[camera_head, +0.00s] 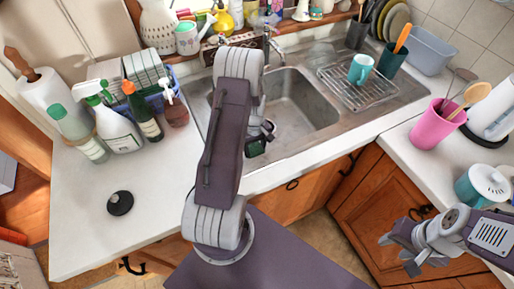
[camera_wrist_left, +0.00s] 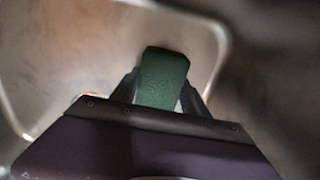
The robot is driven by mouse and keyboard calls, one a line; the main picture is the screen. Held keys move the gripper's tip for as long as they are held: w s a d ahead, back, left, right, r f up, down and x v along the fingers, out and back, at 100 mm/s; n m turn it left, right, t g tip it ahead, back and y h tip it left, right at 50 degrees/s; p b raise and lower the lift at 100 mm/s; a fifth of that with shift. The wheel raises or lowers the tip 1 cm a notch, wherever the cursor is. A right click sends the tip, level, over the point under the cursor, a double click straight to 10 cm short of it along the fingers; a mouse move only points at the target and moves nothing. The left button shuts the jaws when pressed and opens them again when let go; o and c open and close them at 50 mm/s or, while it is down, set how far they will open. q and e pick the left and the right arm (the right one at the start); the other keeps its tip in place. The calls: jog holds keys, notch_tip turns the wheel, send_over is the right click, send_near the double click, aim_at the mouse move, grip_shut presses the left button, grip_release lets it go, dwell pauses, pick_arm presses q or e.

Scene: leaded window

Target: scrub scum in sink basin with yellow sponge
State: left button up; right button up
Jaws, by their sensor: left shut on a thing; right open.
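My left gripper (camera_wrist_left: 162,92) is shut on the sponge (camera_wrist_left: 163,75), seen in the left wrist view as a dark green block between the two fingers; no yellow side shows. Behind it is the blurred grey metal of the sink basin (camera_wrist_left: 70,60). In the head view my left arm reaches over the sink basin (camera_head: 305,98), and its wrist hangs at the front left of the basin. The fingers there are mostly hidden by the arm. I cannot make out scum or whether the sponge touches metal. My right gripper (camera_head: 400,252) is open and empty at lower right, before the cabinets.
A faucet (camera_head: 268,42) stands behind the basin. A drying rack (camera_head: 370,85) with a teal mug (camera_head: 360,69) sits right of it. Bottles, including a spray bottle (camera_head: 115,125), stand left. A pink cup (camera_head: 437,125) is on the right counter. The left counter's front is mostly clear.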

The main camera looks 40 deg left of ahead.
pick_arm(q)
jog(key=shift+w+d+f, duration=0.1)
jog(key=shift+w+d, duration=0.2)
jog(key=shift+w, duration=0.2)
jog(key=shift+w+d+f, duration=0.1)
jog(key=shift+w+d, duration=0.15)
jog(key=shift+w, duration=0.2)
jog(key=shift+s+a+r, duration=0.1)
